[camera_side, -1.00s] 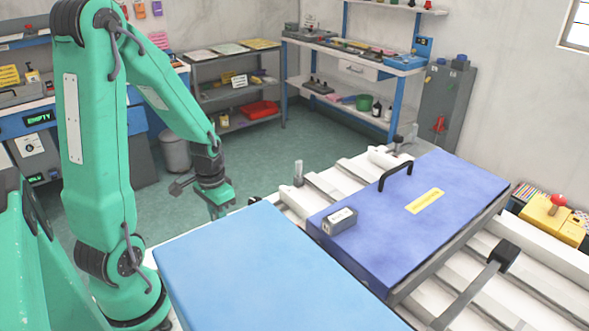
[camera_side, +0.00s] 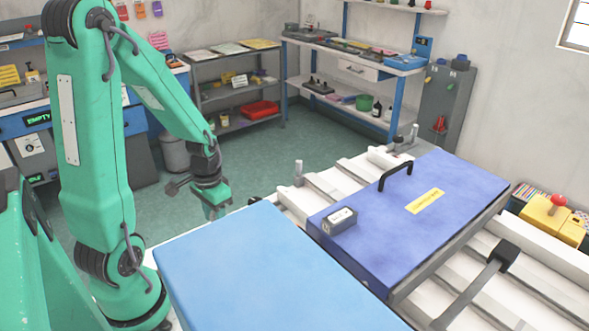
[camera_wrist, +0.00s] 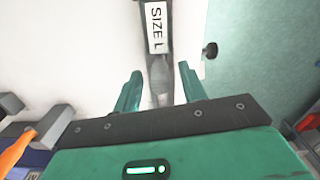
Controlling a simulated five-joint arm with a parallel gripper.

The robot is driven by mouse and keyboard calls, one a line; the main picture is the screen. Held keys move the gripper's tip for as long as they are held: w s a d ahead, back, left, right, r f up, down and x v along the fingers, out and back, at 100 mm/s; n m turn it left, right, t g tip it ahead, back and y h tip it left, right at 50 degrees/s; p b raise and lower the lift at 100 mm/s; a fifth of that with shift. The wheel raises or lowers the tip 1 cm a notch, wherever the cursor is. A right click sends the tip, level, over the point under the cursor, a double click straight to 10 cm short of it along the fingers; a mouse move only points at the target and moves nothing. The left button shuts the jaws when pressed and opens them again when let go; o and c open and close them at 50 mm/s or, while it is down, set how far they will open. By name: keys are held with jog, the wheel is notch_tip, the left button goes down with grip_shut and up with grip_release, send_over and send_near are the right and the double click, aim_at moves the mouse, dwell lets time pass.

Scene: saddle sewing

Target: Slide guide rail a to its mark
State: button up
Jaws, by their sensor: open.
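My gripper (camera_side: 214,212) is low, just behind the far left edge of the light blue slab in the side view. In the wrist view my gripper (camera_wrist: 160,72) is open, with its two green fingers apart. A grey bar (camera_wrist: 159,78) runs away from me between the fingers, and I see no finger closed on it. A white "SIZE L" label (camera_wrist: 156,27) lies at its far part. I cannot tell for sure whether this bar is guide rail a. I cannot make out its mark. The slab hides the bar in the side view.
The light blue slab (camera_side: 275,275) stands in front of my gripper. A darker blue lidded block (camera_side: 440,190) with a black handle lies on white rails to the right. In the wrist view a black knob (camera_wrist: 210,50) is at right and an orange handle (camera_wrist: 17,152) at lower left.

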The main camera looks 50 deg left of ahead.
jog(key=shift+r, duration=3.75)
jog(key=shift+r, duration=0.1)
